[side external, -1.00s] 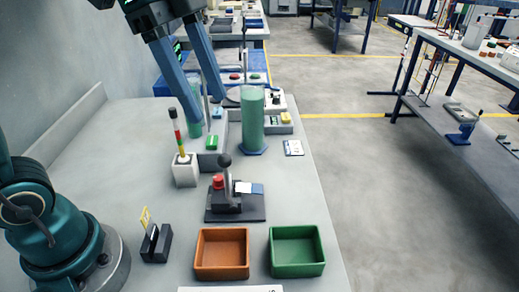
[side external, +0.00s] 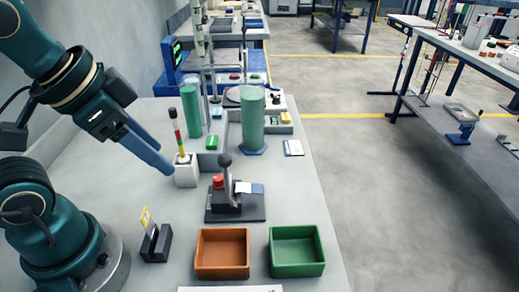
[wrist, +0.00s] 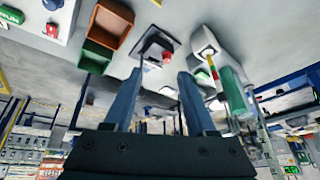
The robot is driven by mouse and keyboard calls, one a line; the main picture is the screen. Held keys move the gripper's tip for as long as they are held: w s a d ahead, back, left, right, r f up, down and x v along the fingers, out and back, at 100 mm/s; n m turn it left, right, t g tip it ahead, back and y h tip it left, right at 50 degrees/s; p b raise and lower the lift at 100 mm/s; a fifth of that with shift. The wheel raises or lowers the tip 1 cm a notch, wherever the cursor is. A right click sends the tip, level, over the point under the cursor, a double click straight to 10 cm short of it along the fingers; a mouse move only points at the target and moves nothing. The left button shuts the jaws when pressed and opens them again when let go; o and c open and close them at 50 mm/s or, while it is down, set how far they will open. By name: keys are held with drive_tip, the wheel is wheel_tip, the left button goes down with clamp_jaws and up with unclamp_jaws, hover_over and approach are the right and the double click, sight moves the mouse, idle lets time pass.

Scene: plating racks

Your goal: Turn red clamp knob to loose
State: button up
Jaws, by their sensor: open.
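The red clamp knob (side external: 217,182) sits on the clamp fixture, left of its upright lever with a dark ball top (side external: 225,160). The fixture stands on a dark base plate (side external: 237,213) on the grey bench. The knob also shows in the wrist view (wrist: 167,56), beyond the fingertips and between them. My gripper (side external: 165,169) is left of the clamp in the side view, apart from it, with its blue fingers pointing down and right. In the wrist view my gripper (wrist: 158,74) has its two fingers spread with nothing between them. Any mark on the knob is too small to read.
A white block with a striped signal stick (side external: 186,172) stands close to the fingertips. Green cylinders (side external: 252,125) stand behind the clamp. An orange bin (side external: 222,274) and a green bin (side external: 297,271) are in front, with a black holder (side external: 155,245) left of them.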

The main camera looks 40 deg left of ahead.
drive_tip(key=m+g, duration=0.5)
drive_tip(key=m, duration=0.3)
hover_over(218, 177)
wheel_tip(218, 177, down, 6)
drive_tip(key=shift+s+f, duration=0.15)
drive_tip(key=shift+f, duration=3.15)
clamp_jaws()
